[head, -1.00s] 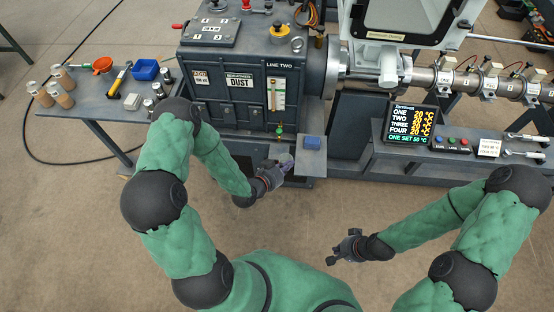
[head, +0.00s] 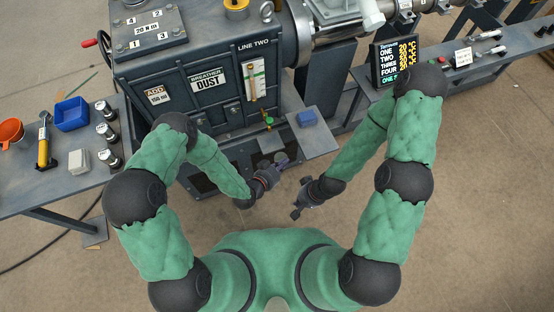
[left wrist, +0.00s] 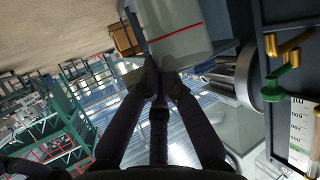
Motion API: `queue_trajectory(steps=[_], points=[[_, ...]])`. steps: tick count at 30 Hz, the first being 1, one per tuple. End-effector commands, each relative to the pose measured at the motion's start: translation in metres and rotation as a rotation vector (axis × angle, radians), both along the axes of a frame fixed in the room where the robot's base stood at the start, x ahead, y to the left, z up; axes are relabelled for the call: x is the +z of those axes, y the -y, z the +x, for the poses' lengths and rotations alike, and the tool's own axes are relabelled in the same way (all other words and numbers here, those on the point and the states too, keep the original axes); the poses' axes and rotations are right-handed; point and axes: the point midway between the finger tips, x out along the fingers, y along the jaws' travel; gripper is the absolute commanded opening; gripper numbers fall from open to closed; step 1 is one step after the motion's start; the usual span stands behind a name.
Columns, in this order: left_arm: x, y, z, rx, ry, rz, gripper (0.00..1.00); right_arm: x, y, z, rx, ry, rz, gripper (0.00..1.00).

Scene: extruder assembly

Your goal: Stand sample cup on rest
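A pale, translucent sample cup with a red line (left wrist: 178,32) shows at the top of the left wrist view, at the tips of the dark fingers of my left gripper (left wrist: 160,82). The fingertips are together on its near edge. In the head view my left gripper (head: 279,166) and the small pale cup (head: 281,157) are at the front of the machine, below the drain valve. My right gripper (head: 298,210) is lower, over the floor, with no object visible in it; its fingers are too small to read. I cannot tell for sure which part is the rest; a grey shelf (head: 318,141) juts out beside the cup.
A blue block (head: 306,118) sits on that shelf. A green-handled valve (head: 268,120) and a sight gauge (head: 255,80) are on the machine front (head: 200,88). A side table at left holds a blue bin (head: 72,114), a yellow-handled tool (head: 43,150) and several metal cylinders. Floor in front is clear.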

Motion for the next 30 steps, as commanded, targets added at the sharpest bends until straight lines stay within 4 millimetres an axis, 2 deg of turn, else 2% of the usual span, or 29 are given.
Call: queue_trajectory(steps=[11, 30], points=[[0.0, -0.002, 0.004, 0.012, -0.006, -0.004, 0.0, -0.001, 0.0, 0.0, 0.0, 0.0, 0.0, 0.0], [-0.003, -0.018, 0.053, 0.012, -0.006, -0.005, 0.0, -0.022, 0.0, 0.0, 0.0, 0.0, 0.0, 0.0]])
